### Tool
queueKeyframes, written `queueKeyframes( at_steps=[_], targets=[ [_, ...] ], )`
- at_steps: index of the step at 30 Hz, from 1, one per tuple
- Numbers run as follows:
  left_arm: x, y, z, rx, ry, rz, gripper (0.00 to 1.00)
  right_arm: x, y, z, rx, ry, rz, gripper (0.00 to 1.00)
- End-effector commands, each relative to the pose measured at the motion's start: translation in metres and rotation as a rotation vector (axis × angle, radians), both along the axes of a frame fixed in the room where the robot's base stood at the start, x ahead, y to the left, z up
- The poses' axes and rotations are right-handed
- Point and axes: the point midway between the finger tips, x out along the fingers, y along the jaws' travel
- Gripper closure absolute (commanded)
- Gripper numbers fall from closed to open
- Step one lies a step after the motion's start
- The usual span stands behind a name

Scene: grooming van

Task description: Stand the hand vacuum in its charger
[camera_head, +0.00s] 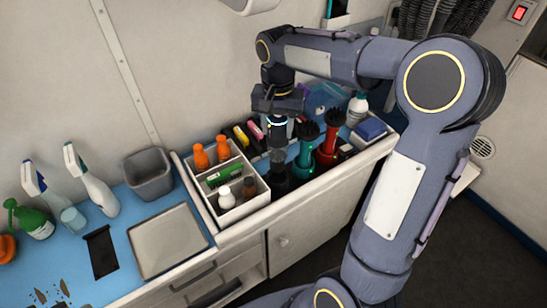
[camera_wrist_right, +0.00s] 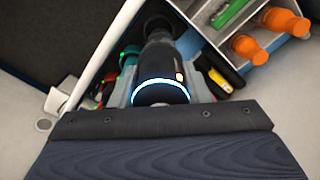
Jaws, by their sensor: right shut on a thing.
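The hand vacuum (camera_head: 277,135) is dark, with a glowing white-blue ring near its top. It hangs roughly upright, nozzle down, beneath my right gripper (camera_head: 278,112), which is shut on it. In the right wrist view the vacuum (camera_wrist_right: 160,68) and its lit ring sit between the fingers of my right gripper (camera_wrist_right: 160,82). A dark base (camera_head: 278,182), apparently the charger, is directly below the vacuum in the head view. I cannot tell whether the nozzle touches it or is inside it. My left gripper is not in view.
A teal-handled tool (camera_head: 304,152) and a red-handled tool (camera_head: 329,142) stand close on the right. A white divided organizer (camera_head: 240,206) with bottles is close on the left. Small coloured items lie behind, near the wall. A blue box (camera_head: 370,129) is farther right.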

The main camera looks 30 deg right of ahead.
Motion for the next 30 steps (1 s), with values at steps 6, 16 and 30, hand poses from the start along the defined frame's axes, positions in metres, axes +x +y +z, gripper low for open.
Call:
queueKeyframes(
  at_steps=[6, 16, 30],
  targets=[
    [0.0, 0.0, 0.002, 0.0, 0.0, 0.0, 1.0, 0.0, 0.0, -0.032, -0.002, 0.001, -0.001, 0.8],
    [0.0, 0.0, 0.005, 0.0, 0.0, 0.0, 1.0, 0.0, -0.001, -0.07, -0.001, 0.001, 0.0, 0.8],
    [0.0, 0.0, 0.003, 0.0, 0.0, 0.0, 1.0, 0.0, 0.0, -0.077, -0.001, -0.001, 0.0, 0.51]
  ],
)
